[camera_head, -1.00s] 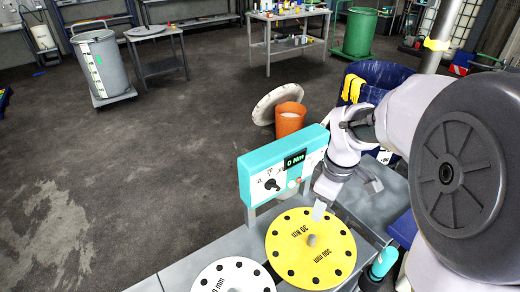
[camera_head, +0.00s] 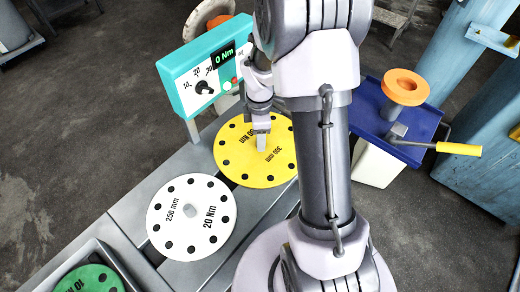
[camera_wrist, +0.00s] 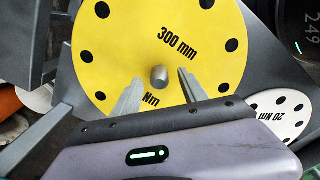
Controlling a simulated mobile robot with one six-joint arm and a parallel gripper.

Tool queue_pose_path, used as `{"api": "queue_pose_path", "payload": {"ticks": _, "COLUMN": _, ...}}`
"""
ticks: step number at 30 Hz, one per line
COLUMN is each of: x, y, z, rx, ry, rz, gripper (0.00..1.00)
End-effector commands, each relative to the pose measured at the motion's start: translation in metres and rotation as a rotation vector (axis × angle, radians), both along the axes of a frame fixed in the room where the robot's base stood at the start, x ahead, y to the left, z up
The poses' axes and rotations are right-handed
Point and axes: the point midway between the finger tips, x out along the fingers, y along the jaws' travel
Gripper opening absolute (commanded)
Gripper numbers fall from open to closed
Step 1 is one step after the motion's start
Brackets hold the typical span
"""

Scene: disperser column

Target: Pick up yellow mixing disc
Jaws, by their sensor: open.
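The yellow mixing disc (camera_head: 232,149) lies flat on the grey bench, printed with 300 mm and ringed by dark holes. My arm covers part of its right side in the head view. In the wrist view the yellow disc (camera_wrist: 125,45) fills the upper middle, with a short grey centre knob (camera_wrist: 159,78). My gripper (camera_head: 262,140) is over the disc's middle. In the wrist view my gripper (camera_wrist: 160,80) is open, one finger on each side of the knob, with gaps showing. I cannot tell how high the fingertips are above the disc.
A white disc (camera_head: 207,205) lies left of the yellow one, and a green disc (camera_head: 75,284) sits at the lower left. A turquoise torque box (camera_head: 190,75) showing 0 Nm stands behind the discs. A blue tray (camera_head: 425,118) with an orange ring is at the right.

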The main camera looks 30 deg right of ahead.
Motion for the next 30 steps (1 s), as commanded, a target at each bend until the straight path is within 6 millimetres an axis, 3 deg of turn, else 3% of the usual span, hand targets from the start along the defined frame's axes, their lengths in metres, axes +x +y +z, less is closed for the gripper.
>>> {"api": "queue_pose_path", "payload": {"ticks": 1, "x": -0.0003, "y": 0.0001, "z": -0.0159, "rx": 0.001, "ry": 0.002, "rz": 0.000, "gripper": 0.51}}
{"api": "queue_pose_path", "payload": {"ticks": 2, "x": -0.0003, "y": 0.0001, "z": -0.0189, "rx": 0.001, "ry": 0.002, "rz": 0.000, "gripper": 0.51}}
{"api": "queue_pose_path", "payload": {"ticks": 8, "x": 0.0001, "y": 0.0001, "z": -0.0164, "rx": 0.000, "ry": 0.000, "rz": -0.001, "gripper": 0.51}}
{"api": "queue_pose_path", "payload": {"ticks": 16, "x": 0.0001, "y": 0.0000, "z": -0.0161, "rx": 0.000, "ry": 0.000, "rz": -0.001, "gripper": 0.00}}
{"api": "queue_pose_path", "payload": {"ticks": 30, "x": 0.0001, "y": 0.0000, "z": -0.0161, "rx": 0.000, "ry": 0.000, "rz": 0.000, "gripper": 0.00}}
